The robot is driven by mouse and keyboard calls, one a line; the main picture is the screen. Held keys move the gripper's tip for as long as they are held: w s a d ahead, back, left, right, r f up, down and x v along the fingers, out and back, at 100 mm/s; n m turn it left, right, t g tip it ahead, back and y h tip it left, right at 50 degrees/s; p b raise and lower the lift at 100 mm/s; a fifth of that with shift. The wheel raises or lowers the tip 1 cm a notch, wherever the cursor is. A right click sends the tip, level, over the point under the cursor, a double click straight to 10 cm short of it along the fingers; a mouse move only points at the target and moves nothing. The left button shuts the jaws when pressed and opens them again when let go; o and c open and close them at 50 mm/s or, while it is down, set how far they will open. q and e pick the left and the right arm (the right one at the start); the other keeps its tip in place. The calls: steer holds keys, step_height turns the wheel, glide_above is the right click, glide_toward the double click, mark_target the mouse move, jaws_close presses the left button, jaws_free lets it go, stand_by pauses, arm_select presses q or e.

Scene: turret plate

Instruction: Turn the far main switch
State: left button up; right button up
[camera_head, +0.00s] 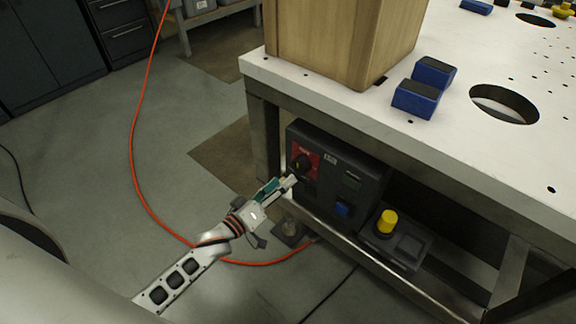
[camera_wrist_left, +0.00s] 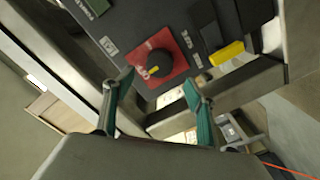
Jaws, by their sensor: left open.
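The main switch is a black rotary knob (camera_head: 302,164) on a red plate, at the left end of a dark control box (camera_head: 335,170) under the table. In the left wrist view the knob (camera_wrist_left: 160,64) has a yellow mark on its edge, and the red plate (camera_wrist_left: 180,52) shows around it. My left gripper (camera_head: 288,183) is open in front of the box, just below and left of the knob. In the left wrist view its two green fingers (camera_wrist_left: 158,90) stand apart, with the knob beyond and between them. Contact with the knob is not visible. My right gripper is not in view.
A smaller box with a yellow button (camera_head: 388,221) sits right of the control box on the metal lower rail (camera_head: 372,262). The white tabletop (camera_head: 470,150) overhangs the boxes and carries a wooden box (camera_head: 340,40) and blue blocks (camera_head: 416,99). An orange cable (camera_head: 133,150) lies on the floor.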

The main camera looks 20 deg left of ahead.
mark_target(297, 168)
arm_select(q)
steer(key=shift+b+x, duration=0.65)
steer(key=shift+x, duration=3.35)
steer(key=shift+s, duration=0.1)
steer(key=c, duration=1.1)
